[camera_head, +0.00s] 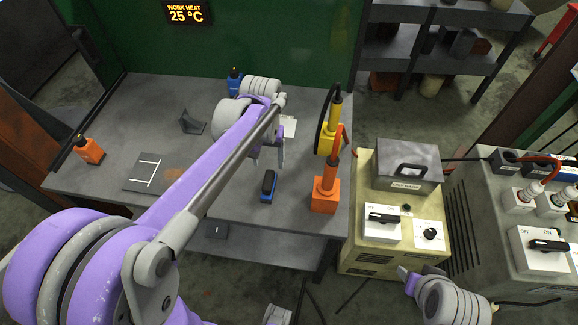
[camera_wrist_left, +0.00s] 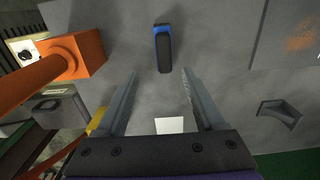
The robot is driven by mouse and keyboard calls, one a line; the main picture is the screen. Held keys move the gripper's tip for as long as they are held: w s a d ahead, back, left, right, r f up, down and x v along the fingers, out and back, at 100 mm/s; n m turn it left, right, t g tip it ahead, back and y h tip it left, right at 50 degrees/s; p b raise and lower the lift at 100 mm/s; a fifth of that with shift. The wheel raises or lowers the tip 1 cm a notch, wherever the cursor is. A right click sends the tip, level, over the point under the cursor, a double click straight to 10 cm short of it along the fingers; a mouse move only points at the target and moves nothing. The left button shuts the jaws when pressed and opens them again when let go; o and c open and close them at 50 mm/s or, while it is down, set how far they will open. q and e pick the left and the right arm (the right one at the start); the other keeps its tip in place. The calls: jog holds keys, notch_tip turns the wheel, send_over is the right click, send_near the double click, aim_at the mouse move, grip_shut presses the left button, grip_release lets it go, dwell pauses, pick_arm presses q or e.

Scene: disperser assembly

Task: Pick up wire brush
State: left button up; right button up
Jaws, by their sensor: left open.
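The wire brush appears to be the small blue and black tool (camera_head: 268,185) lying on the grey workbench (camera_head: 225,210), near its front edge. In the left wrist view the same tool (camera_wrist_left: 163,50) lies beyond the fingertips, between their lines. Its bristles are not visible. My left gripper (camera_head: 268,161) is open and empty above the bench, a little behind the tool in the head view. Its two fingers (camera_wrist_left: 158,74) show apart in the left wrist view. Of my right arm, only a wrist part shows at the bottom right; its fingers are not seen.
An orange tool with an orange base (camera_head: 325,195) stands close to the right of the brush, with a yellow one (camera_head: 325,138) behind it. A dark angled bracket (camera_head: 193,122), a marked plate (camera_head: 145,172) and orange bottle (camera_head: 89,149) are left. Bare bench lies around the brush.

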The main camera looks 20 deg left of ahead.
aim_at(268, 179)
pick_arm(q)
jog(key=shift+w+f, duration=0.15)
jog(key=shift+f, duration=0.25)
jog(key=f, duration=0.1)
jog(key=s+f, duration=0.1)
jog(key=f, duration=0.1)
jog(key=shift+f, duration=0.25)
jog(key=shift+w+a+f+b, duration=0.1)
jog(key=shift+f, duration=0.95)
jog(key=shift+w+a+f+b, duration=0.1)
jog(key=shift+w+a+f, duration=0.05)
jog(key=shift+f, duration=0.9)
jog(key=shift+w+a+f+b, duration=0.1)
jog(key=shift+f, duration=0.95)
jog(key=shift+c, duration=0.2)
grip_shut()
